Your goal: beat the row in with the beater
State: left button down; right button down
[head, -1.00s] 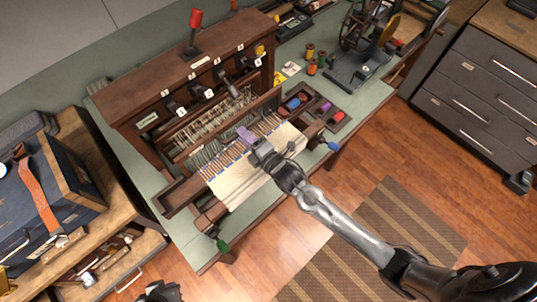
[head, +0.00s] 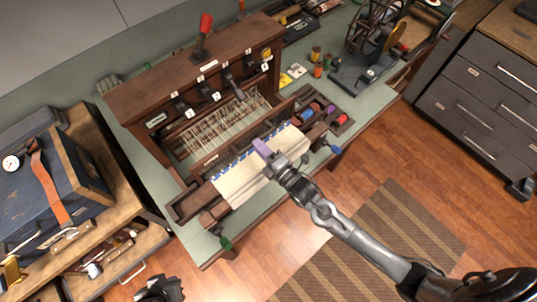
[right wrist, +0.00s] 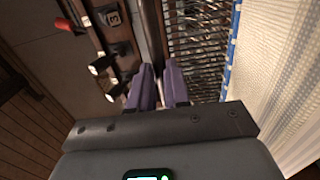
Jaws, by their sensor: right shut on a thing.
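The loom's beater (head: 238,144) is a dark wooden bar lying across the loom, close against the edge of the pale cloth (head: 243,182). Blue marks line that cloth edge. My right gripper (head: 262,148) has purple fingers. In the right wrist view its fingers (right wrist: 159,88) are shut on the dark bar, with the metal wires (right wrist: 198,40) and the cloth (right wrist: 285,80) to their right. The fingers hide part of the bar. A dark part at the bottom edge of the head view seems to be my left gripper (head: 160,290); its fingers are unclear.
A wooden frame with numbered levers and a red-handled lever (head: 205,25) stands behind the beater. Thread spools sit in a side tray (head: 345,125). A spinning wheel (head: 372,35) is at the back right. A blue case (head: 62,190) stands at left.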

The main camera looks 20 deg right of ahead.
aim_at(247, 134)
jog(key=b+x, duration=0.3)
jog(key=x, duration=0.7)
dwell(0.3)
jog(key=c, duration=0.9)
grip_release()
jog(key=shift+o, duration=1)
jog(key=shift+s, duration=0.1)
